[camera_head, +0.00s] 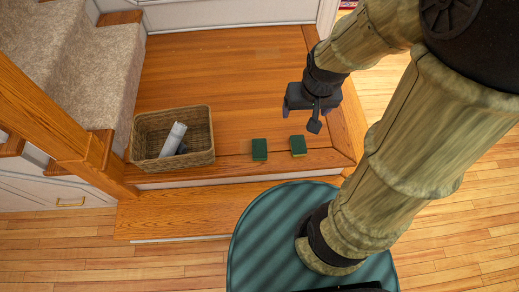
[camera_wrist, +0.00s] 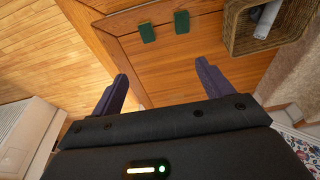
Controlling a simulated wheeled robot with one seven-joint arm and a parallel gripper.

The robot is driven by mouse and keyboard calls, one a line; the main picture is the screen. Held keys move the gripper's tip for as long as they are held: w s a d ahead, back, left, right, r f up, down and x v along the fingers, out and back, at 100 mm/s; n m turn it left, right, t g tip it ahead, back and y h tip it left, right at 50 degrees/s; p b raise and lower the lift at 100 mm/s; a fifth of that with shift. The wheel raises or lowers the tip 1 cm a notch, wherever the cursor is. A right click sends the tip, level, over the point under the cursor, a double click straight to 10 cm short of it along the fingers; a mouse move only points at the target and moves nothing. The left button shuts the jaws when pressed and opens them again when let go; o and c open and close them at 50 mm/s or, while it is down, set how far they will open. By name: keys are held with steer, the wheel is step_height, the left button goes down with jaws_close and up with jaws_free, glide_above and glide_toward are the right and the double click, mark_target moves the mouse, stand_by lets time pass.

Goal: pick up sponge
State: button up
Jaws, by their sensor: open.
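Two green sponges lie apart on the wooden landing. In the head view one sponge (camera_head: 259,149) is just right of the basket and the other sponge (camera_head: 298,145) is further right, below my gripper in the picture. My gripper (camera_head: 302,112) is above the landing, open and empty, touching neither sponge. In the wrist view my gripper (camera_wrist: 162,82) shows its two dark fingers spread wide. The sponges (camera_wrist: 147,33) and (camera_wrist: 181,22) lie beyond the fingertips, near the top of the picture.
A wicker basket (camera_head: 205,156) holding a pale rolled object (camera_head: 173,139) stands left of the sponges. A wooden post and rail (camera_head: 60,120) and carpeted stairs (camera_head: 75,65) are at the left. The landing (camera_head: 225,70) behind the sponges is clear. A lower step (camera_head: 180,212) lies in front.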

steer(key=shift+o, duration=0.3)
steer(key=w+a+f+b, duration=0.2)
steer(key=w+f, duration=0.2)
steer(key=f, duration=0.3)
steer(key=w+a+f+g+b, duration=0.1)
steer(key=w+a+f+b, duration=0.2)
steer(key=w+f, duration=0.2)
step_height(320, 180, down, 2)
steer(key=shift+g+y, duration=0.3)
steer(key=g+b, duration=0.1)
steer(key=b, duration=0.4)
glide_above(260, 149)
step_height(260, 149, down, 16)
steer(key=shift+s+a+f, duration=0.15)
steer(key=shift+s+a, duration=0.1)
step_height(260, 149, down, 12)
steer(key=b, duration=0.3)
steer(key=shift+f+b, duration=0.1)
steer(key=shift+b, duration=0.2)
steer(key=f, duration=0.1)
steer(key=f+b, duration=0.1)
steer(key=f, duration=0.1)
steer(key=f+b, duration=0.1)
steer(key=f, duration=0.1)
steer(key=shift+w+d+f, duration=0.1)
steer(key=shift+w+d, duration=0.1)
steer(key=shift+w, duration=0.2)
